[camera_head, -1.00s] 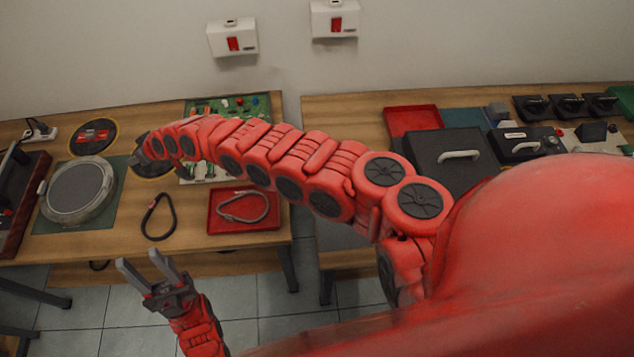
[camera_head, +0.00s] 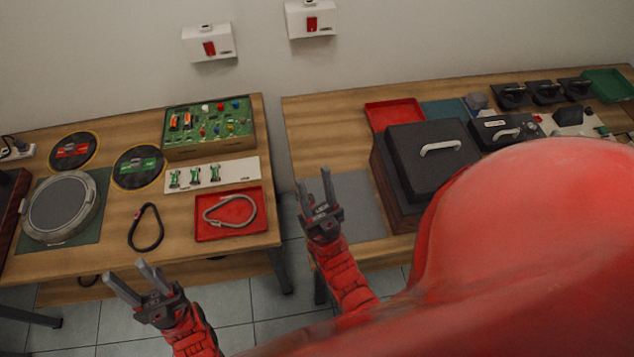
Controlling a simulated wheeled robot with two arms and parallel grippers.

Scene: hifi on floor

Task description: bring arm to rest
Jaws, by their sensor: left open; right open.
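My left gripper (camera_head: 130,285) is open and empty, in front of the left table's front edge. My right gripper (camera_head: 315,188) is open and empty, with its fingers pointing up. Neither gripper touches an object that I can see. My red body covers the lower right of the view.
The left table (camera_head: 110,215) bears a round grey device (camera_head: 62,205), a black cable loop (camera_head: 146,228), a red tray (camera_head: 228,232) with a grey cable, and a green circuit board (camera_head: 208,120). The right table (camera_head: 340,110) bears a black box (camera_head: 432,160) with a handle.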

